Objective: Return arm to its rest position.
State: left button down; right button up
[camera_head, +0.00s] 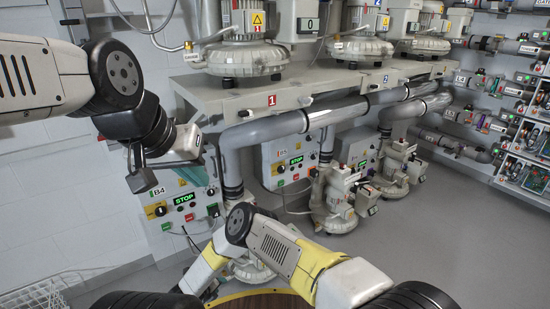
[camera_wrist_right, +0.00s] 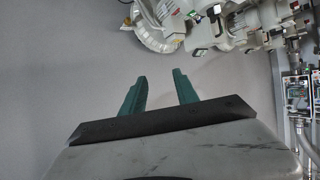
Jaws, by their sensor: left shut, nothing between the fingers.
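My left arm comes in from the upper left of the head view. Its gripper (camera_head: 192,176), with teal fingers, is in front of the control box labelled B4 (camera_head: 158,192); the fingers are shut with nothing between them. My right arm enters from the bottom and bends left, low in front of the blowers. Its gripper shows in the right wrist view (camera_wrist_right: 160,76), with two teal fingers apart and nothing between them. Plain grey floor lies behind these fingers. I cannot make out the right fingers in the head view.
Blowers (camera_head: 240,57) stand on a grey bench (camera_head: 218,94), with thick grey pipes (camera_head: 262,130) below. Smaller blowers (camera_head: 337,198) stand on the floor. A rack of tubes (camera_head: 488,85) lines the right wall. A wire basket (camera_head: 38,296) is lower left. The floor at right (camera_head: 450,230) is clear.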

jog(key=w+a+r+n+t+y, duration=0.1)
jog(key=w+a+r+n+y, duration=0.15)
jog(key=w+r, duration=0.5)
jog(key=w+a+r+n+y, duration=0.1)
jog(key=w+r+n+y, duration=0.2)
jog(key=r, duration=0.8)
jog(key=w+a+r+n+t+y, duration=0.1)
jog(key=w+a+r+n, duration=0.1)
jog(key=w+r, duration=0.55)
jog(key=s+d+r+n+g+y, duration=0.1)
jog(key=d+r+n, duration=0.3)
jog(key=r, duration=0.9)
jog(key=d+r+n+y, duration=0.2)
jog(key=d+r+n, duration=0.25)
jog(key=r, duration=0.75)
jog(key=s+d+r+n+g+h, duration=0.15)
jog(key=s+d+r+n, duration=0.65)
jog(key=s+d+r, duration=0.85)
jog(key=s+d+f+n+h, duration=0.1)
jog(key=s+d+n, duration=0.1)
jog(key=s+d, duration=0.6)
jog(key=s+d+f+n+g+h, duration=0.1)
jog(key=s+d+f+n+h, duration=0.1)
jog(key=s+d, duration=0.6)
jog(key=s, duration=0.4)
jog(key=shift+d+f, duration=0.2)
jog(key=shift+d, duration=0.2)
